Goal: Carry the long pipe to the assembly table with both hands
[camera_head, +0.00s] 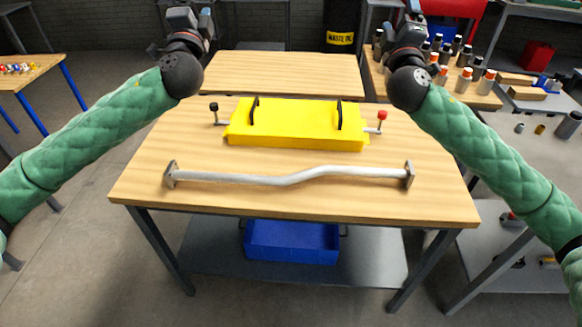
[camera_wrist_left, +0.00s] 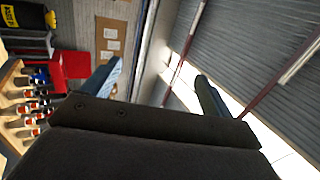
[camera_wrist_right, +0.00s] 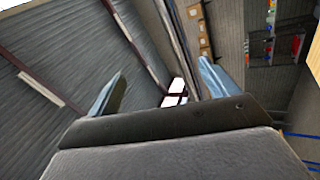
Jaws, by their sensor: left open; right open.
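A long silver pipe (camera_head: 250,179) with a bend right of its middle lies on the near wooden table (camera_head: 300,205). It has a dark flange at each end. My left gripper (camera_head: 207,12) is raised beyond the pipe's left end, at the top of the head view. In the left wrist view its jaws (camera_wrist_left: 155,80) are apart with nothing between them. My right gripper (camera_head: 408,8) is raised at the upper right of the head view. In the right wrist view its jaws (camera_wrist_right: 160,85) are apart and empty. Neither gripper touches the pipe.
A yellow box (camera_head: 296,124) with two black handles sits just behind the pipe. A second wooden table (camera_head: 285,72), bare, stands behind. A side table at right holds several bottles (camera_head: 465,78). A blue bin (camera_head: 291,240) is on the shelf below.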

